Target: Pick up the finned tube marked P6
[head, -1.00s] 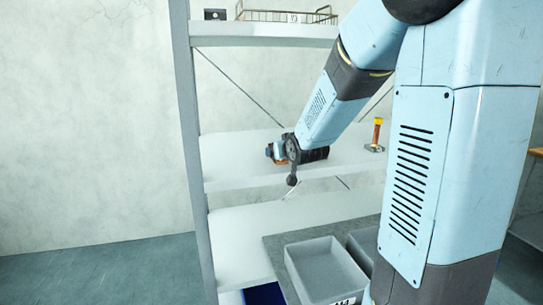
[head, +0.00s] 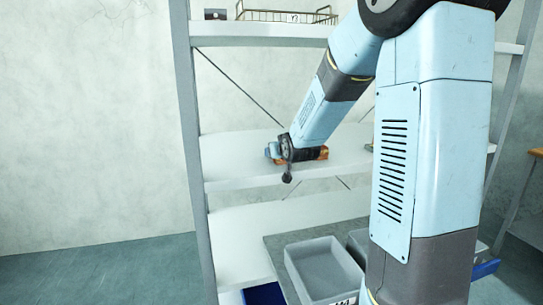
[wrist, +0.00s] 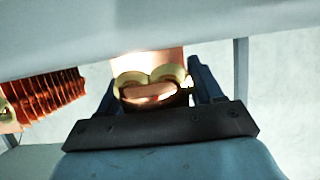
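In the wrist view, the fingers of my gripper (wrist: 154,82) stand open on either side of a copper piece with two brass-coloured rings (wrist: 150,86). A narrow gap shows beside its right side. A red-orange finned tube (wrist: 46,97) with a brass-coloured end lies to the left, outside the fingers. No P6 mark is legible on either piece. In the head view, my gripper (head: 272,152) is low over the middle shelf. An orange part (head: 323,152) shows just right of my wrist, partly hidden by it.
The middle shelf (head: 235,170) is clear at its left end. A wire basket (head: 285,16) stands on the top shelf. Below are a grey bin (head: 322,268) and a blue bin (head: 264,294). Shelf posts (head: 190,150) stand at the sides.

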